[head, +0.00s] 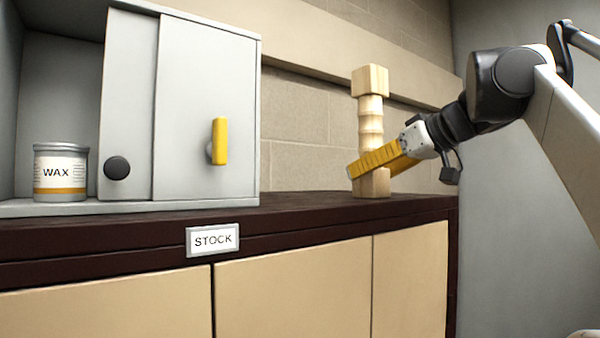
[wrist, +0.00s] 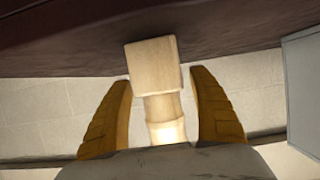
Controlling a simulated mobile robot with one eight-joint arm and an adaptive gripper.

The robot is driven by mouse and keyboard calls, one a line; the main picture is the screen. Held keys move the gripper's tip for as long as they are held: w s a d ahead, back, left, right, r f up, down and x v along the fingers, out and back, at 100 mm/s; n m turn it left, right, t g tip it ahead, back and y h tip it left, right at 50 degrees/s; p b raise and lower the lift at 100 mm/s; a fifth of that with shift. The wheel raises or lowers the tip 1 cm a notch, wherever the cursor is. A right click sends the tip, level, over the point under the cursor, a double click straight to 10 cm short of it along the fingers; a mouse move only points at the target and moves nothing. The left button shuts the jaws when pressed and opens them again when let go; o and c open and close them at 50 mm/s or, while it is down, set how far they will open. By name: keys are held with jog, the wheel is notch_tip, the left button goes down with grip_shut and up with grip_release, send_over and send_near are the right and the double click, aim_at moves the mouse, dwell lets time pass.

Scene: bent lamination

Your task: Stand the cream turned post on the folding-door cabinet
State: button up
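The cream turned post (head: 371,122) stands upright, its square foot appearing to rest on the dark top of the cabinet (head: 300,288) with cream door panels, near its right end. My gripper (head: 365,172) reaches in from the right, its yellow fingers at the post's lower part, just above the foot. In the wrist view the post (wrist: 154,66) shows between the two fingers (wrist: 160,105), with a gap on each side. The gripper is open around the post and hides part of it in the head view.
A grey cabinet (head: 205,110) with sliding doors and a yellow handle stands left of the post. A WAX tin (head: 60,172) sits in its open left part. A STOCK label (head: 212,240) is on the dark front edge. The dark top is clear between grey cabinet and post.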

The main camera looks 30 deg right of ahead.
jog(key=shift+r, duration=0.15)
jog(key=shift+s+d+r, duration=0.1)
jog(key=shift+s+d, duration=0.05)
jog(key=shift+s, duration=0.25)
jog(key=b+v, duration=0.1)
jog(key=v, duration=1)
jog(key=shift+s, duration=0.1)
